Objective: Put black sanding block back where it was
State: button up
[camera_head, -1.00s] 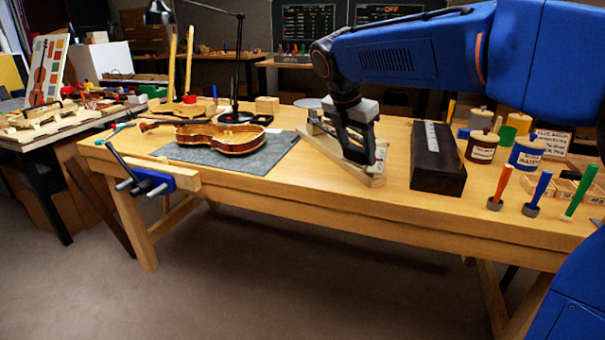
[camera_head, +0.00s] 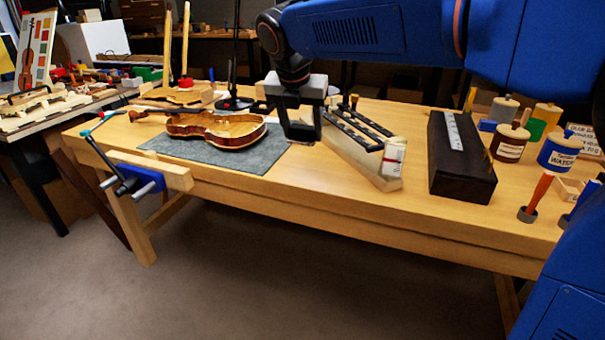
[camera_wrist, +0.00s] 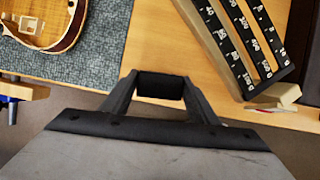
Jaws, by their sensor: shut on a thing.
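My gripper (camera_head: 300,132) hangs over the bench between the grey mat and a pale wooden rack. In the wrist view its fingers (camera_wrist: 160,97) are shut on a small black block (camera_wrist: 161,84), the black sanding block by its look. In the head view the block is hard to tell from the dark fingers. The wrist view shows white numbers on these strips, with the rack (camera_wrist: 283,95) at upper right.
A violin body (camera_head: 217,131) lies on the grey mat (camera_head: 255,157) at left. A long dark block (camera_head: 462,170) with a pale strip stands right of the rack. Jars (camera_head: 510,142) and upright tools stand farther right. A vise (camera_head: 140,180) is on the bench's left front edge.

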aim_at(304, 173)
jog(key=shift+f, duration=4.8)
jog(key=shift+f, duration=0.25)
jog(key=o, duration=1.1)
jog(key=v, duration=1.7)
jog(key=shift+r, duration=0.25)
jog(key=shift+s, duration=0.1)
